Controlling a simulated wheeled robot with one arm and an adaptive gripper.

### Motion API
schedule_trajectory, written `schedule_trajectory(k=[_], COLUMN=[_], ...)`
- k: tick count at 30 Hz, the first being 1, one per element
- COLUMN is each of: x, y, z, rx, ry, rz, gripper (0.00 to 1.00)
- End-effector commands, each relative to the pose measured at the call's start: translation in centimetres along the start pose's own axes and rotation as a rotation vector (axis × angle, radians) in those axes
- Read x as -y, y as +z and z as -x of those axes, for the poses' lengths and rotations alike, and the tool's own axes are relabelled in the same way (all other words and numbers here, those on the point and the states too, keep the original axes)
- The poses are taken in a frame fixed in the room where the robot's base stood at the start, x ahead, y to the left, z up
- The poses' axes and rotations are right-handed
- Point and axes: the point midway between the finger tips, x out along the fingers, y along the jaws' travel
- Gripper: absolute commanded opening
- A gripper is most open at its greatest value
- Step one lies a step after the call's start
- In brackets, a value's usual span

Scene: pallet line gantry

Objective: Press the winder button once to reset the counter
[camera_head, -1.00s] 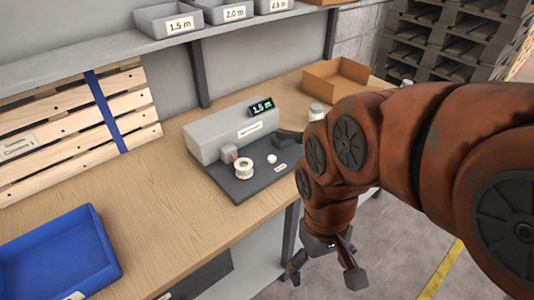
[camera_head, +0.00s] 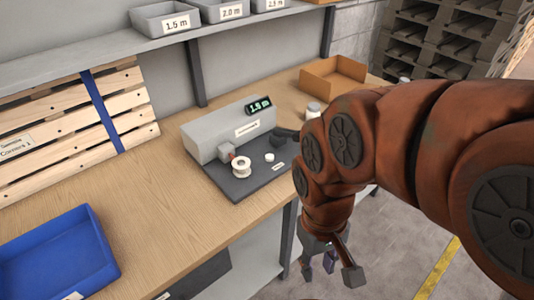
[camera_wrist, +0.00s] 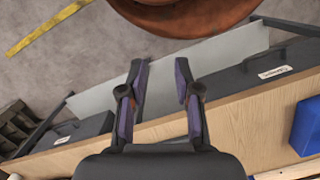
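The winder (camera_head: 215,138) is a grey box on a dark base plate on the wooden bench, with a lit display (camera_head: 259,105) that appears to read 1.5 m. A white spool (camera_head: 241,168) sits at its front. A small round white button (camera_head: 269,157) stands on the base plate, right of the spool. My gripper (camera_head: 319,268) hangs low in front of the bench edge, below and to the right of the winder, apart from it. In the wrist view my gripper (camera_wrist: 159,68) is open and empty, its purple-padded fingers spread. The button is not identifiable in the wrist view.
A blue tray (camera_head: 57,262) lies at the bench's left. An open cardboard box (camera_head: 333,77) and a white jar (camera_head: 313,110) stand right of the winder. A shelf (camera_head: 85,55) with grey bins runs above. The bench (camera_head: 140,190) is clear between tray and winder.

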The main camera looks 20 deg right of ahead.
Motion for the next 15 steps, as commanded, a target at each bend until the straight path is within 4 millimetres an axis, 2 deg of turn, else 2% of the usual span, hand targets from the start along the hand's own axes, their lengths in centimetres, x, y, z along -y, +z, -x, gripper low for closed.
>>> schedule_trajectory(k=[1, 8, 15], x=[0.00, 0.00, 0.00], y=[0.00, 0.00, 0.00], z=[0.00, 0.00, 0.00], rx=[0.000, 0.000, 0.000], ry=[0.000, 0.000, 0.000], rz=[0.000, 0.000, 0.000], gripper=[0.24, 0.00, 0.00])
